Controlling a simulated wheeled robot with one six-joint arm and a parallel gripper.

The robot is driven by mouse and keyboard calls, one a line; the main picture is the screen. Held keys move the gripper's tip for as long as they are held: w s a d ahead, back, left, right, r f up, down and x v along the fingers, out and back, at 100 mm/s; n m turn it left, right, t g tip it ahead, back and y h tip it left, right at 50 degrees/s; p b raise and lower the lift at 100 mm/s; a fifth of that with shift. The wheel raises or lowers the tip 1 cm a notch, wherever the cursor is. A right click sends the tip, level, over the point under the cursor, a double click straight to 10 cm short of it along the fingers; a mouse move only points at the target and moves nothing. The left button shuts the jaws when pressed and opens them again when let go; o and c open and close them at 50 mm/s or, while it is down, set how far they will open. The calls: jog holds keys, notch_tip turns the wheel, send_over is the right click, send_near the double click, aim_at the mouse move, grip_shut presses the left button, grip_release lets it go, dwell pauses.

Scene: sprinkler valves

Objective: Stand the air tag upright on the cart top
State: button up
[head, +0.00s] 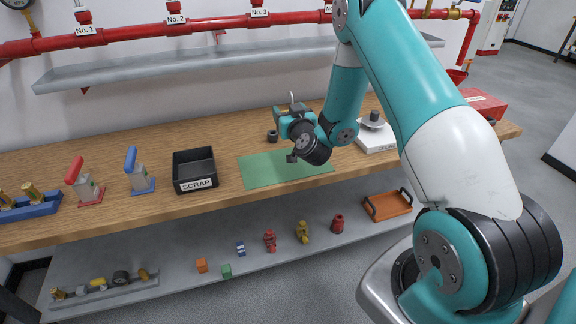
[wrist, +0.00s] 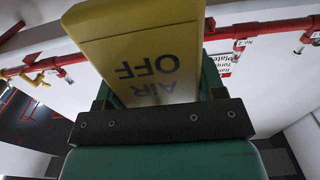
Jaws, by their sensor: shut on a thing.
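The air tag (wrist: 140,48) is a yellow plate with a darker face that reads "AIR OFF" upside down in the wrist view. My gripper (wrist: 157,88) is shut on it, with a green finger on each side and a dark bar across the near side. In the head view my gripper (head: 291,118) is above the back of the wooden bench, behind the green mat. I cannot make out the tag in the head view; my wrist partly hides that spot. I cannot identify the cart top in either view.
The wooden bench (head: 98,160) holds a black SCRAP bin (head: 194,169), a green mat (head: 262,172), red- and blue-handled pieces and a white scale (head: 376,140). A grey wall shelf (head: 180,66) and red pipe (head: 130,30) run behind. Several small parts lie on the lower shelf (head: 180,285).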

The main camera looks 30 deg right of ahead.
jog(key=shift+f+b, duration=1.4)
jog(key=shift+f, duration=5.95)
jog(key=shift+f, duration=0.15)
jog(key=o, duration=1)
